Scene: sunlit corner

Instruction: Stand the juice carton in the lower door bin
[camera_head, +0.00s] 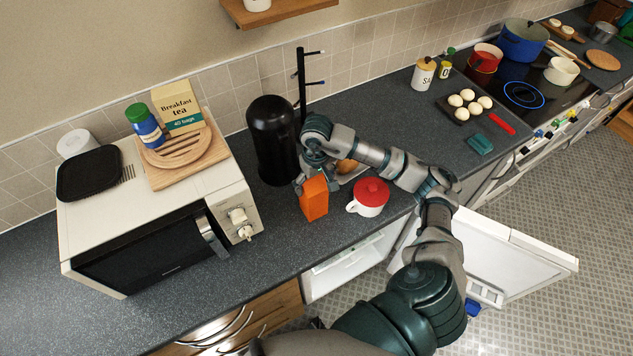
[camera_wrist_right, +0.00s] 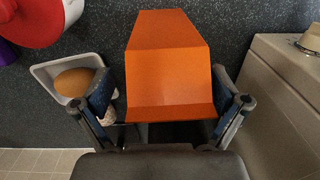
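The orange juice carton (camera_head: 314,198) stands upright on the dark counter, left of a white pot with a red lid. My right gripper (camera_head: 311,180) is at the carton's back. In the right wrist view, the carton (camera_wrist_right: 170,75) lies between the two spread fingers of this gripper (camera_wrist_right: 168,108); a gap shows at the left finger, and contact at the right one is unclear. The white fridge door (camera_head: 520,255) stands open below the counter; a door bin (camera_head: 485,291) shows low on its inner side, partly hidden by my right arm. My left gripper is not in view.
The red-lidded pot (camera_head: 370,197) stands close right of the carton. A dark cylinder (camera_head: 272,140) and a tray with a brown item (camera_head: 346,166) are behind. A microwave (camera_head: 160,235) fills the left. The counter's front edge is near the carton.

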